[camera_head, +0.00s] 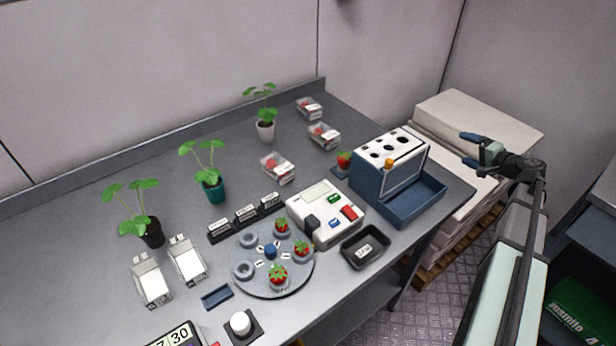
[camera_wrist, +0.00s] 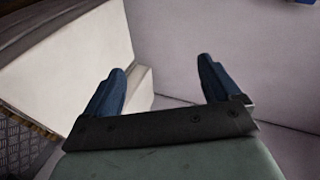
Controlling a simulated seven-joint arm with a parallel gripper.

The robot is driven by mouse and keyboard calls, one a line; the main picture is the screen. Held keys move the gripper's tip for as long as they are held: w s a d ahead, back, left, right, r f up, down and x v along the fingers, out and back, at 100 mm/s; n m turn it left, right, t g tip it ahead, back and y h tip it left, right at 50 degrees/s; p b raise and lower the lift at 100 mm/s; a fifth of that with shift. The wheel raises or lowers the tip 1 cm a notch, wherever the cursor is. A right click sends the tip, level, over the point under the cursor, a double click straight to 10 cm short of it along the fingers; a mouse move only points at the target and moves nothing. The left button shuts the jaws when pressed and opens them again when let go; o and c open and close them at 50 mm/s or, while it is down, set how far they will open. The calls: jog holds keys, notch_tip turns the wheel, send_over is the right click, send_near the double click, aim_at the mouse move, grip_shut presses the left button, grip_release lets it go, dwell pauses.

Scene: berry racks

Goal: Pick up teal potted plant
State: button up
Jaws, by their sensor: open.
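The teal potted plant (camera_head: 214,190) stands upright on the grey table in the head view, left of the middle, with green leaves above its pot. It stands between a plant in a black pot (camera_head: 152,233) and a plant in a white pot (camera_head: 265,131). My gripper (camera_head: 468,150) is far to the right of it, beyond the table's right end, in front of the stacked pale boxes. In the wrist view my gripper (camera_wrist: 165,82) has its two blue fingers apart with nothing between them. The wrist view shows no plant.
Clear berry boxes (camera_head: 278,167) lie farther back. A wall is behind.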

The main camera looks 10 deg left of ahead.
jog(key=w+a+r+n+g+y, duration=0.1)
jog(key=w+a+r+n+y, duration=0.15)
jog(key=a+r, duration=0.65)
jog(key=w+a+r+n+y, duration=0.1)
jog(key=a+r+n, duration=0.3)
jog(key=a+r, duration=0.45)
jog(key=s+a+f+n+g, duration=0.1)
jog(key=a+n+g, duration=0.2)
jog(key=a, duration=0.5)
jog(key=s+a+f+n+g, duration=0.2)
jog(key=a+n, duration=0.1)
jog(key=a, duration=0.5)
jog(key=n+g+h, duration=0.6)
jog(key=n+h, duration=0.6)
jog(key=n, duration=0.5)
send_over(212, 182)
jog(key=shift+y, duration=0.25)
jog(key=f, duration=0.8)
jog(key=shift+a, duration=0.25)
jog(key=shift+w+d+f, duration=0.1)
jog(key=shift+d+f, duration=0.05)
jog(key=shift+f, duration=1.2)
jog(key=shift+d+f, duration=0.1)
jog(key=shift+f, duration=1.2)
